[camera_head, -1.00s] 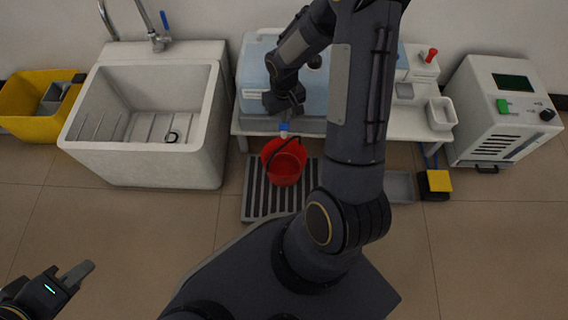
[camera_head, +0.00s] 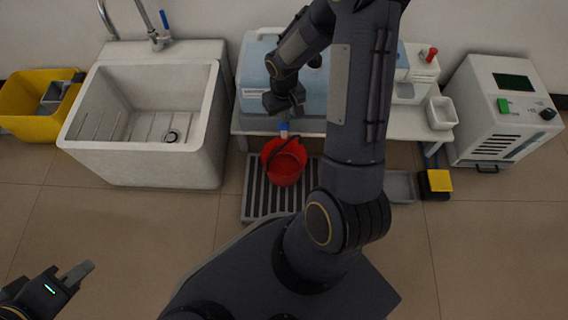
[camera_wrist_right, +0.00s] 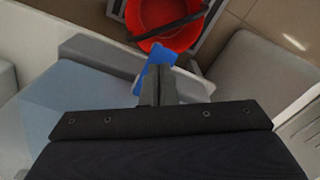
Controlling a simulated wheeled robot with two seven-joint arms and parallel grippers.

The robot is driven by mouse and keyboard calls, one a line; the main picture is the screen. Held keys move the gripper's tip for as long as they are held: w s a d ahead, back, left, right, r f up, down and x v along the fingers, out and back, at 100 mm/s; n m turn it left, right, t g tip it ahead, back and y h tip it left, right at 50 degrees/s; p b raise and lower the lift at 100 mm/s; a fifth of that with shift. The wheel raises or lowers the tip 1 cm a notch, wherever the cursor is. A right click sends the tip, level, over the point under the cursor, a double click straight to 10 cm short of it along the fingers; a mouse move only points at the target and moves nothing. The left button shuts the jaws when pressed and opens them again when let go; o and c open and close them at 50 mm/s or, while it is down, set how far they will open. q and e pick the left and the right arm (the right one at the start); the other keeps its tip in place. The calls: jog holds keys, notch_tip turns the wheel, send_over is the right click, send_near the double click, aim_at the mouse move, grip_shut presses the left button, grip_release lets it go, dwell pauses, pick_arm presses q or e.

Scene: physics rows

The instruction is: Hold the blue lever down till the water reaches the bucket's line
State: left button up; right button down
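The blue lever (camera_head: 283,127) is on the front of the large pale-blue water tank (camera_head: 255,75), above the red bucket (camera_head: 284,168). The bucket stands upright on a grey slatted grate, its dark handle across its mouth. I cannot make out water or a line in it. My right gripper (camera_wrist_right: 160,84) has its fingers together at the blue lever (camera_wrist_right: 154,72) in the right wrist view; they overlap it, and contact is unclear. The red bucket (camera_wrist_right: 165,20) shows beyond. My left gripper (camera_head: 78,272) is at the lower left, away from everything; its finger gap is not clear.
A white sink (camera_head: 150,155) stands left of the tank, with a yellow bin (camera_head: 35,110) beyond it. The grate (camera_head: 258,195) lies under the bucket. A white machine (camera_head: 505,110) stands right of the table. A yellow-topped pedal (camera_head: 438,181) is on the floor. The front floor is clear.

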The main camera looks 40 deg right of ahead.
jog(key=shift+f+b, duration=0.75)
jog(key=shift+f, duration=0.35)
dwell(6.9)
